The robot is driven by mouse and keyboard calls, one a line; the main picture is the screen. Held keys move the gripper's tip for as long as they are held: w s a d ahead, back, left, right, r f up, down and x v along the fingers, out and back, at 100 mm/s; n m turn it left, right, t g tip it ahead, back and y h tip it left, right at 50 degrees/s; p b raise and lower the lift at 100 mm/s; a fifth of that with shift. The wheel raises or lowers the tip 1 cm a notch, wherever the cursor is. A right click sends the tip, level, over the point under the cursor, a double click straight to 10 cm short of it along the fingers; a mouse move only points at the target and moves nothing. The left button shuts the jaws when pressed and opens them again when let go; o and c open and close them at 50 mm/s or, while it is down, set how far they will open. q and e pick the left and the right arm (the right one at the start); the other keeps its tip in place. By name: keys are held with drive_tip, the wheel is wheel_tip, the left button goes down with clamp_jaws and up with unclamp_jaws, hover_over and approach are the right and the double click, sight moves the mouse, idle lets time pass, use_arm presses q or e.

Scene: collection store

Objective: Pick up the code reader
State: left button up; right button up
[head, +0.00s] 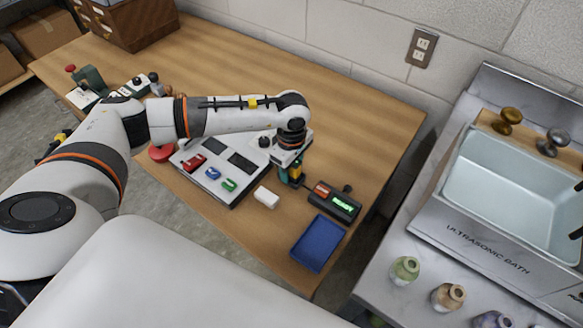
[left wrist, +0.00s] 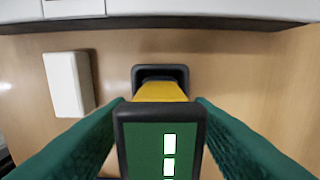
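The code reader (left wrist: 160,140) stands upright in the left wrist view. Its near end is dark with a lit green panel, and a yellow part (left wrist: 161,91) runs down to a black base. My left gripper (left wrist: 160,104) has its two green fingers on either side of it, with narrow gaps of wood showing between the fingertips and the yellow part. In the head view my left gripper (head: 290,174) points down over the bench, with the reader's yellow and green parts partly hidden under it. My right gripper is not in view.
A white block (head: 266,197), a dark READY display box (head: 335,201) and a blue tray (head: 319,243) lie close by on the wooden bench (head: 375,125). A panel with coloured pieces (head: 222,170) is to the left. An ultrasonic bath (head: 515,185) and small bottles are right.

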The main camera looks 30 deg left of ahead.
use_arm(q)
drive_tip(key=c, duration=0.9)
drive_tip(key=shift+r, duration=0.15)
